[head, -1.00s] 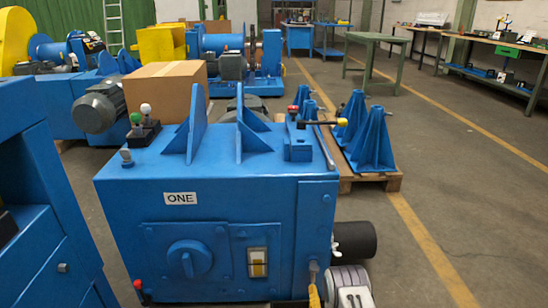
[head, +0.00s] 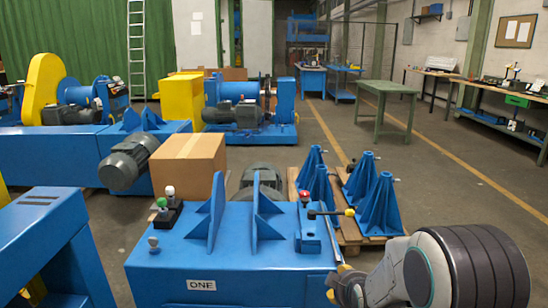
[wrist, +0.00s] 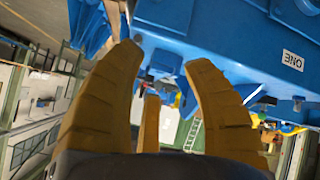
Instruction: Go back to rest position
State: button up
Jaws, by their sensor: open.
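My gripper (wrist: 163,60) shows in the wrist view with its yellow-brown fingers spread apart and nothing between them. The blue machine marked ONE (head: 240,240) stands just left of my arm in the head view. It also fills the upper right of the wrist view (wrist: 225,35), apart from the fingers as far as I can tell.
A black lever with a yellow knob (head: 349,212) sticks out at the machine's right edge, close to my arm. Blue conical stands (head: 380,208) sit on a pallet behind. A cardboard box (head: 188,165) stands behind the machine. Floor is clear at the right, before a green table (head: 388,110).

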jog(key=s+r+m+g+p, duration=0.4)
jog(key=s+r+p, duration=0.6)
jog(key=s+r, duration=0.75)
jog(key=s+r+m+g+p, duration=0.1)
jog(key=s+r+p, duration=0.2)
jog(key=s, duration=0.4)
jog(key=s+r+m+g+p, duration=0.1)
jog(key=s+r+p, duration=0.2)
jog(key=s+r, duration=0.3)
jog(key=shift+s+r+m+g+p, duration=0.25)
jog(key=shift+s+m+g+p, duration=0.1)
jog(key=shift+s, duration=0.3)
